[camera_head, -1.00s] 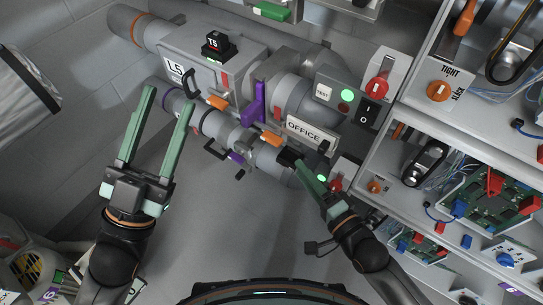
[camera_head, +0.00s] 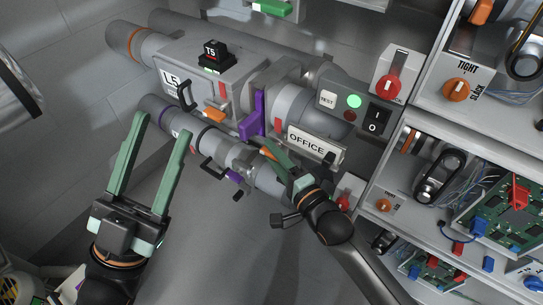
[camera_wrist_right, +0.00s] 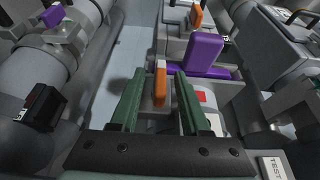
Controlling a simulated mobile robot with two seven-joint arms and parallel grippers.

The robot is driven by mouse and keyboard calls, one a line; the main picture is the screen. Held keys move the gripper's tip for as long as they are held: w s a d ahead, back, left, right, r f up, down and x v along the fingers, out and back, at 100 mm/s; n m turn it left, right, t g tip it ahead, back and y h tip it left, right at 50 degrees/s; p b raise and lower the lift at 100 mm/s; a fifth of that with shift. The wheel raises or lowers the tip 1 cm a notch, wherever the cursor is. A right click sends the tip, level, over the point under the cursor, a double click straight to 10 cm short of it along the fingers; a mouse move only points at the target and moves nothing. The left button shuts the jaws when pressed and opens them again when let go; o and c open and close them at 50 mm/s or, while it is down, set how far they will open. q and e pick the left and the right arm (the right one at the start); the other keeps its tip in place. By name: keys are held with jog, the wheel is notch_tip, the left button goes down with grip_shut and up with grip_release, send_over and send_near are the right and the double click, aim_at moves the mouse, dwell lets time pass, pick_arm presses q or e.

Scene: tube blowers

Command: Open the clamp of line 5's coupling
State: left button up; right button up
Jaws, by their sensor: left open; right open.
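The line 5 unit carries a white L5 label (camera_head: 171,82) and a black T5 block (camera_head: 212,54). A purple lever (camera_head: 252,117) stands up on the coupling and also shows in the right wrist view (camera_wrist_right: 203,52). One orange-tipped lever (camera_head: 214,115) is left of it. A second orange lever (camera_wrist_right: 160,82) is between my right gripper's fingers in the right wrist view; in the head view it is mostly hidden. My right gripper (camera_head: 272,148) is open around this lever, with gaps on both sides. My left gripper (camera_head: 164,127) is open and empty in front of the lower pipe.
An OFFICE sign (camera_head: 314,144) is right of my right gripper. A switch box with a lit green button (camera_head: 354,101) and a red knob (camera_head: 390,86) are further right. Shelves with circuit boards and belts fill the right side. Open floor lies below the pipes.

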jog(key=shift+w+a, duration=0.2)
jog(key=shift+w, duration=0.15)
grip_shut()
dwell(1.3)
